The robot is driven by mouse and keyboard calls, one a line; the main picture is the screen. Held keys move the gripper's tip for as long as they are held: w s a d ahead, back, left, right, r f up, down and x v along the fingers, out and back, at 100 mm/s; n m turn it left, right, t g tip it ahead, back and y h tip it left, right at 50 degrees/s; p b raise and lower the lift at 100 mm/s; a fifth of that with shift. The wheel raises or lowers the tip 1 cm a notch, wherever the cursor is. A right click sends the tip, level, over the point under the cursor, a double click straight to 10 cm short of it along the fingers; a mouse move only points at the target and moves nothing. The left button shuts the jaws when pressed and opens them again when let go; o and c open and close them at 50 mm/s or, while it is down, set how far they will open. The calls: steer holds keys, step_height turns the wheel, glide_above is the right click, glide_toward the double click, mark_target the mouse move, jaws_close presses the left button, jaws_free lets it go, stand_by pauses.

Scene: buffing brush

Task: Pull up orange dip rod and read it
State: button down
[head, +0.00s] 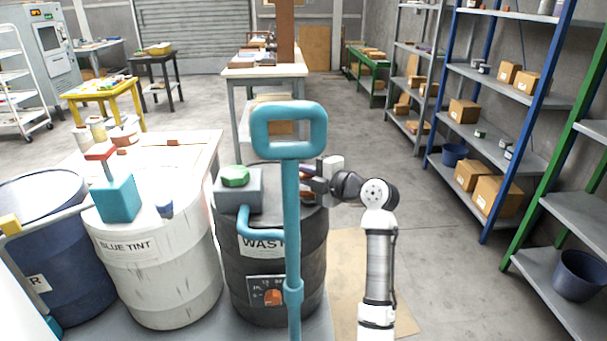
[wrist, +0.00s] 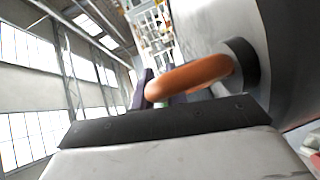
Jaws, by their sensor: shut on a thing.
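The orange dip rod's rounded handle (wrist: 190,76) fills the middle of the wrist view. It comes out of a dark round collar (wrist: 241,64) on a grey surface. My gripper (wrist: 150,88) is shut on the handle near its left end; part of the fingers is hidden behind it. In the head view my gripper (head: 308,178) is at the right side of the top of the dark drum marked "WAST" (head: 250,243). The teal post in front hides part of the drum top there, and the rod is hardly visible. No marks on the rod can be read.
A teal post with a loop handle (head: 290,130) stands in front of the dark drum. A white "BLUE TINT" drum (head: 160,285) and a blue drum (head: 68,265) stand to the left. An orange knob (head: 272,297) is low on the dark drum. Shelves (head: 500,140) line the right; floor between is clear.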

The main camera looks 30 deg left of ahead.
steer(key=shift+r, duration=0.1)
step_height(320, 180, up, 29)
steer(key=p, duration=0.6)
steer(key=c, duration=1.4)
jaws_free()
steer(key=shift+f, duration=0.2)
steer(key=s+d+r+b, duration=0.1)
steer(key=d+b, duration=0.3)
steer(key=d, duration=0.9)
steer(key=shift+s+d+r, duration=0.3)
steer(key=shift+s+r, duration=0.1)
steer(key=shift+r, duration=0.05)
